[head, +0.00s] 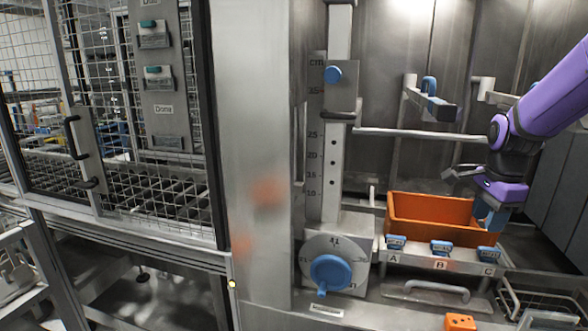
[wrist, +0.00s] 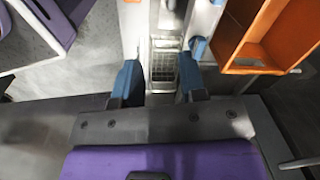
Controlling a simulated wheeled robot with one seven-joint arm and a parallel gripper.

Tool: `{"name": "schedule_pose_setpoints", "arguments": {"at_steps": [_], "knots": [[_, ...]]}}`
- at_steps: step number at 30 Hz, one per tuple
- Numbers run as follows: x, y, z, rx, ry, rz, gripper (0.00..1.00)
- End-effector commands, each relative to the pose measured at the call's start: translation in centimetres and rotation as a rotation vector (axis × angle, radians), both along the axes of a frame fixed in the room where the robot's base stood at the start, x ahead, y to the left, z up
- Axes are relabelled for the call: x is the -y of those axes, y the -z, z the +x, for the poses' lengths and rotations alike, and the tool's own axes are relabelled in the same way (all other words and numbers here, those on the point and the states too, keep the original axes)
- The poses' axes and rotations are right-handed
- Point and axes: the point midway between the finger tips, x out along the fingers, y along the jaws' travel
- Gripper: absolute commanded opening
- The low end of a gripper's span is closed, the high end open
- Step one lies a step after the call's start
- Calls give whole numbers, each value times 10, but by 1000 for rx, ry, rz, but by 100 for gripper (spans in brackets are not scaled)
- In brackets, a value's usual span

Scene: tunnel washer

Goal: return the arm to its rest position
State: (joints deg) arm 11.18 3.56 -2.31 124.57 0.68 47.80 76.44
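My arm is purple with dark grey joints and comes in from the right in the head view. My gripper (head: 489,217) points down by the right end of the orange bin (head: 430,233), in front of it; whether it touches the bin cannot be told. In the wrist view, my gripper (wrist: 159,78) shows two blue fingers set apart, with nothing held between them. The orange bin (wrist: 249,63) shows there at the upper right, to the right of the fingers.
Blue-topped latches marked A, B and C (head: 440,247) line the panel below the bin. A dial with a blue knob (head: 330,272) and a vertical scale (head: 316,150) stand left. A horizontal bar (head: 420,135) crosses behind. An orange block (head: 459,322) lies low in front. A mesh door (head: 140,110) is far left.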

Motion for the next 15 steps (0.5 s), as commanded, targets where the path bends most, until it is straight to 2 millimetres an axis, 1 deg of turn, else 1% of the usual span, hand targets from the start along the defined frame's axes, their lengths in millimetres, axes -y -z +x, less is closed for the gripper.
{"name": "schedule_pose_setpoints", "arguments": {"at_steps": [1,5,8,12,15], "knots": [[-5,-7,-6,13,-40,-5,38],[-17,-26,-22,46,-172,-22,38],[-29,-43,-41,80,-316,-43,38],[-48,-67,-74,131,-545,-86,38],[-60,-80,-98,166,-707,-124,38]]}}
